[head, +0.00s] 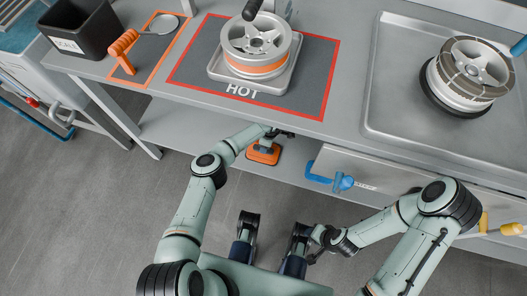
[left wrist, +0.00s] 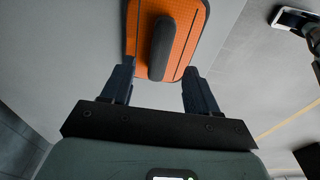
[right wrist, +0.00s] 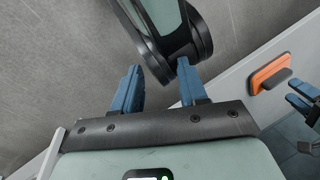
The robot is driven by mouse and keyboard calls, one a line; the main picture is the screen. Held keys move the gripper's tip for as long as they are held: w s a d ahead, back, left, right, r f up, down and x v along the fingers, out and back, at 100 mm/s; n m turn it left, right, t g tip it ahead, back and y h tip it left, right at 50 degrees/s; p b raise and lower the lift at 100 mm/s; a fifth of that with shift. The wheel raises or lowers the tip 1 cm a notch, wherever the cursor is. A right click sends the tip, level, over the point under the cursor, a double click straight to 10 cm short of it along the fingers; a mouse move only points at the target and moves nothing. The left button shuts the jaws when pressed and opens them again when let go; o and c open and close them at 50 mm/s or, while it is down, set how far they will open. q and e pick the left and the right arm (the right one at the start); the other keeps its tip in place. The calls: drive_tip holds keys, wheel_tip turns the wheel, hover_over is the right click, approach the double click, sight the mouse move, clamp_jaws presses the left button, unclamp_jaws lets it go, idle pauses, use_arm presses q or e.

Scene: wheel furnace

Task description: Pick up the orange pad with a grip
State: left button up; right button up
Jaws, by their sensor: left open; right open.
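The orange pad (head: 263,155) with its dark grip lies on the lower shelf under the table's front edge. In the left wrist view the orange pad (left wrist: 186,58) is ahead of my left gripper (left wrist: 158,70), its dark upright grip (left wrist: 162,48) lined up between the two spread fingers. The left gripper is open and empty, and contact with the grip does not show. My right gripper (right wrist: 158,72) is open and empty, low near my body. The pad (right wrist: 270,73) also shows at the right of the right wrist view.
On the table above, a wheel (head: 258,45) sits on a plate on the HOT mat (head: 318,72). Another wheel (head: 468,72) stands in the steel tray (head: 385,120) at right. A drawer with a blue handle (head: 330,178) is right of the pad. The floor at left is clear.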

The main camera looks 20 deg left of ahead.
sight(253, 154)
use_arm(q)
drive_tip(key=f, duration=0.1)
drive_tip(key=f+b, duration=0.1)
drive_tip(key=f, duration=0.2)
drive_tip(key=shift+a+f, duration=0.1)
drive_tip(key=shift+a, duration=0.2)
drive_tip(key=shift+a+f+b, duration=0.1)
drive_tip(key=shift+f+b, duration=0.25)
drive_tip(key=shift+b, duration=0.05)
use_arm(e)
drive_tip(key=shift+t, duration=0.5)
drive_tip(key=w, duration=0.1)
drive_tip(key=w+d+f, duration=0.1)
drive_tip(key=w+f, duration=0.1)
drive_tip(key=shift+d+f, duration=0.15)
drive_tip(key=shift+d, duration=0.1)
use_arm(q)
drive_tip(key=shift+r, duration=0.1)
clamp_jaws()
drive_tip(key=shift+r, duration=0.1)
